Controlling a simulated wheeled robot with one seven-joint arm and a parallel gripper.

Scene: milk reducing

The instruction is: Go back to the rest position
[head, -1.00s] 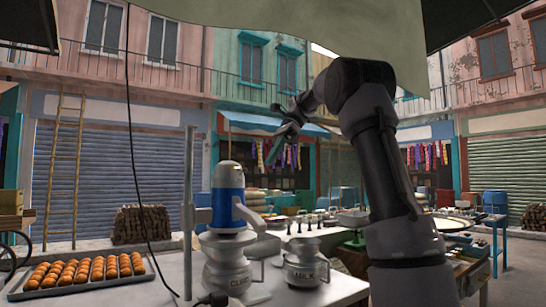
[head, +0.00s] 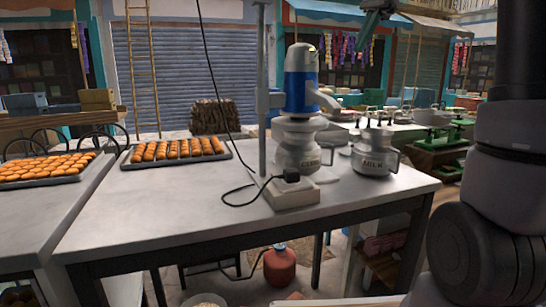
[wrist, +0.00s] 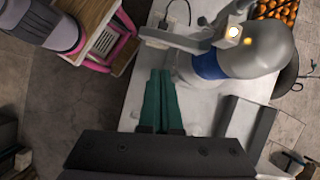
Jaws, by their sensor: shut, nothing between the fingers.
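My gripper (wrist: 160,105) is shut and empty, its two green fingers side by side in the wrist view. In the head view my gripper (head: 374,22) is high at the top edge, above and right of the blue-and-silver machine (head: 301,75). My dark arm fills the right side of the head view. In the wrist view the fingers point down over the white table, beside the machine's blue band (wrist: 209,66), with a visible gap. A silver can marked MILK (head: 375,154) stands on the table right of the machine.
A white table (head: 150,215) carries a tray (head: 160,163) of orange-brown pastries, with another tray (head: 50,180) at far left. A white box (head: 291,194) with a black cable sits at the machine's foot. A red gas bottle (head: 280,265) is underneath. The table's left front is bare.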

